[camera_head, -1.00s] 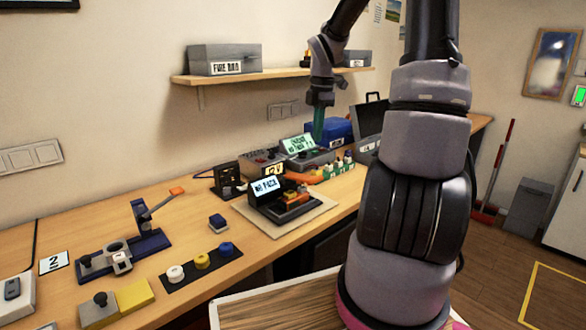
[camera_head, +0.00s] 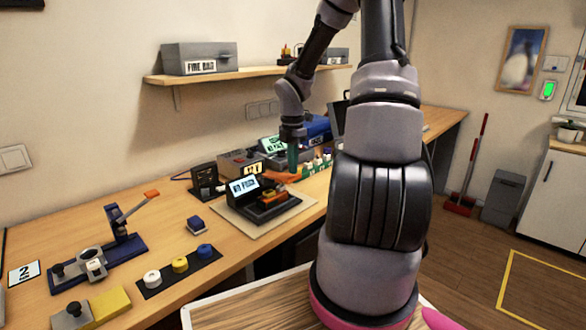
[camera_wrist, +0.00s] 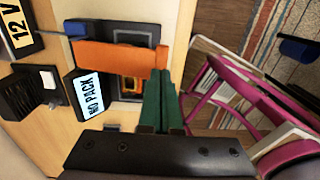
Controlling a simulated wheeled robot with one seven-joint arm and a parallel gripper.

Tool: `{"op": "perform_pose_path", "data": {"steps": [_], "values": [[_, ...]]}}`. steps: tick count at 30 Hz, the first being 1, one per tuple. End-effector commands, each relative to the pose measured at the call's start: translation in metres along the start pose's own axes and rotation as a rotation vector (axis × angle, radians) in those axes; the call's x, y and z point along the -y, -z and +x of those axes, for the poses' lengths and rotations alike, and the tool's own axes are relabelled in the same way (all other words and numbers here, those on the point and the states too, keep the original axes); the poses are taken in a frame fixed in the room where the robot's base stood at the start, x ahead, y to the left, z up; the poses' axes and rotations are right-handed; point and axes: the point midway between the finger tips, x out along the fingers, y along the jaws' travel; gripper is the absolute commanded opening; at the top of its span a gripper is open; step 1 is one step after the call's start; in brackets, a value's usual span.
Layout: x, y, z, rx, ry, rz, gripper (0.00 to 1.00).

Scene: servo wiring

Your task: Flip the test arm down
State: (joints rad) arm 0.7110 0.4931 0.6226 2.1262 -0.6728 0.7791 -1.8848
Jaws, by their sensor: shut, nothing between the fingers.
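My gripper (camera_head: 293,168) has dark green fingers, shut and empty, pointing down just behind the black tester (camera_head: 262,207) with its lit "NO PACK" screen. An orange bar (camera_head: 284,177), which looks like the test arm, lies by the fingertips in the head view. In the wrist view the orange bar (camera_wrist: 118,58) crosses above the tester from a blue piece (camera_wrist: 75,28) to my fingertips (camera_wrist: 161,76). Its right end is at the fingers; I cannot tell whether they touch. The tester's screen (camera_wrist: 90,95) is left of the fingers.
A blue stand (camera_head: 122,245) with an orange-tipped lever (camera_head: 151,193) is at the left. A dark strip (camera_head: 180,272) holds white, yellow and blue round pieces. A "12 V" display (camera_head: 252,169) and a green-screened box (camera_head: 272,144) stand behind the tester.

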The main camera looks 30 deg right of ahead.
Motion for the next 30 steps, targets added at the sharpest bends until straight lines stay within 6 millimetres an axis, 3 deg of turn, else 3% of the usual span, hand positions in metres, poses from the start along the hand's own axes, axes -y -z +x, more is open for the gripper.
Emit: {"op": "perform_pose_path", "data": {"steps": [4, 14, 22, 30], "values": [[0.0, 0.0, 0.009, 0.0, 0.001, 0.0, 0.0], [0.0, 0.0, 0.01, 0.0, 0.0, 0.001, 0.0], [0.011, 0.0, 0.04, -0.001, 0.002, 0.001, 0.0], [0.013, 0.0, 0.044, -0.001, 0.001, 0.001, 0.0]]}}
